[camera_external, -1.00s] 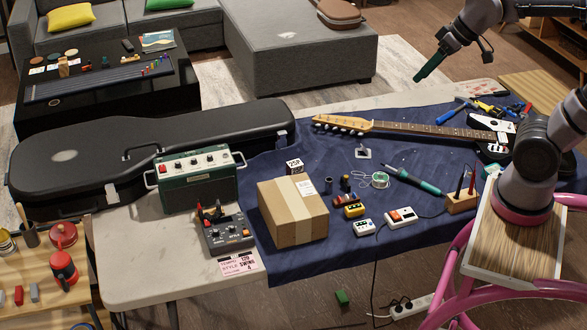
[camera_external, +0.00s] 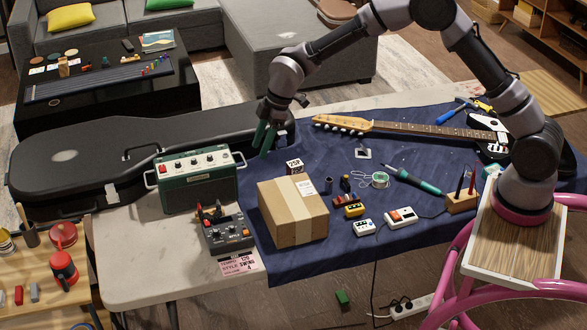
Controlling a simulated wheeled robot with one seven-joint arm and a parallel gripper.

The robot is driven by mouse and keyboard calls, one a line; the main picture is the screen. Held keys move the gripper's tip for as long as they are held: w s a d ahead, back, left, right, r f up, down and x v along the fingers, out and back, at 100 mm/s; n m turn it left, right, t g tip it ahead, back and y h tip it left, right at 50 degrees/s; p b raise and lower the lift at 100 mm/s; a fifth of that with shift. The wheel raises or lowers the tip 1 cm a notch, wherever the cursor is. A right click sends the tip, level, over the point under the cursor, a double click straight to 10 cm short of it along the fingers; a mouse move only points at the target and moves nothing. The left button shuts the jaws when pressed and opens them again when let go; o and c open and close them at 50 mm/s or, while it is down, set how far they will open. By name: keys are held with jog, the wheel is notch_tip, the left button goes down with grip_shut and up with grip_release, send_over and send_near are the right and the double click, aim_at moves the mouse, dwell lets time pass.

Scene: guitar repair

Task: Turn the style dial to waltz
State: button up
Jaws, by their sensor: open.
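A dark grey box with knobs and small orange buttons (camera_external: 227,237) sits on the pale table end, left of the cardboard box. Lettering on its face appears to include style; which knob is the style dial and where it points are too small to tell. A pink card (camera_external: 238,266) at its front edge reads tempo 120 and style swing. My gripper (camera_external: 264,143), with green fingers pointing down, is open and empty. It hangs above and behind the grey box, near the guitar case's right end, touching nothing I can make out.
A green amplifier (camera_external: 196,182) stands behind the grey box, and a cardboard box (camera_external: 292,216) stands to its right. A black guitar case (camera_external: 95,150) lies behind. A guitar (camera_external: 420,129), pedals (camera_external: 402,217) and tools lie on the blue cloth (camera_external: 300,263).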

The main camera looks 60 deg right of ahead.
jog(key=n+y, duration=0.1)
jog(key=n, duration=0.1)
send_near(233, 227)
jog(key=shift+g, duration=0.3)
jog(key=x, duration=0.8)
jog(key=shift+w, duration=0.3)
grip_shut()
